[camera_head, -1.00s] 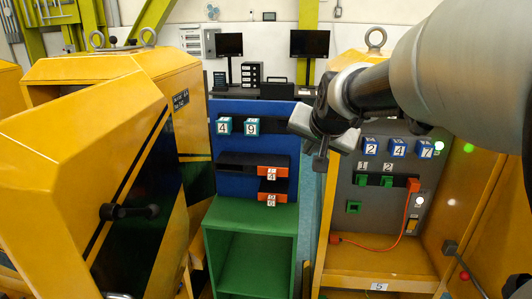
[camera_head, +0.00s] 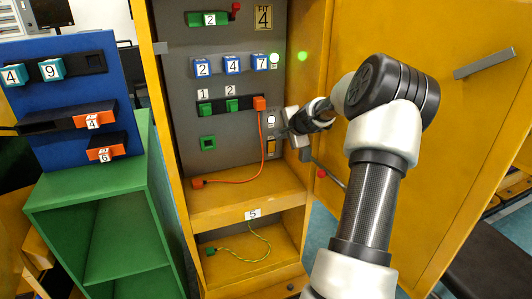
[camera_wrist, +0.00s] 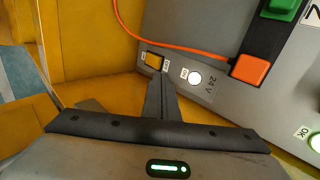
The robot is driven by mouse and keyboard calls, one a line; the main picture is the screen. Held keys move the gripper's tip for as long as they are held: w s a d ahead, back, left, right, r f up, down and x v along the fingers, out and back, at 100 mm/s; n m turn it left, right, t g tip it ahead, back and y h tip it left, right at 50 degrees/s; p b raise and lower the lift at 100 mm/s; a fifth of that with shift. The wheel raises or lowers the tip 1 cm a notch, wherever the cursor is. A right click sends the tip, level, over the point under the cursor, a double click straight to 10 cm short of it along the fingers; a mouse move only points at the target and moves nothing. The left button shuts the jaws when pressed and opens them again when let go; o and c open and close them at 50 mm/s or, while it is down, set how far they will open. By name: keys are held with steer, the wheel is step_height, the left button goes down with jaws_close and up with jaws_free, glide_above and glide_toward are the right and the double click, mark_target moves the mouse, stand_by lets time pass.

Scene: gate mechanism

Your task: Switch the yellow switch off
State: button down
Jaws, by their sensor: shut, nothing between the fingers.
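The yellow switch (camera_head: 271,146) sits low on the right side of the grey panel (camera_head: 222,170), below a lit white round light (camera_head: 271,119). In the wrist view the switch (camera_wrist: 153,61) is just beyond my fingertips, with the light (camera_wrist: 194,78) beside it. My gripper (camera_wrist: 161,80) is shut and empty, its fingers pointing at the panel near the switch. In the head view my gripper (camera_head: 284,132) is at the panel's right edge, next to the switch. Whether it touches the switch I cannot tell. The switch's position is too small to read.
An orange cable (camera_head: 263,150) hangs from an orange plug (camera_head: 260,103) left of the switch. The yellow cabinet wall (camera_head: 430,100) stands close on the right. A lever with a red knob (camera_head: 321,173) is below my gripper. A green shelf (camera_head: 100,215) stands left.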

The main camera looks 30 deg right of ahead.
steer(key=shift+d+f+m, duration=0.3)
steer(key=shift+d+f, duration=0.3)
steer(key=shift+f, duration=0.3)
glide_toward(273, 145)
steer(key=x, duration=0.5)
steer(key=shift+a+f+b, duration=0.1)
steer(key=shift+a+b, duration=0.05)
steer(key=shift+b, duration=0.25)
steer(key=shift+w+f, duration=0.1)
steer(key=shift+w, duration=0.1)
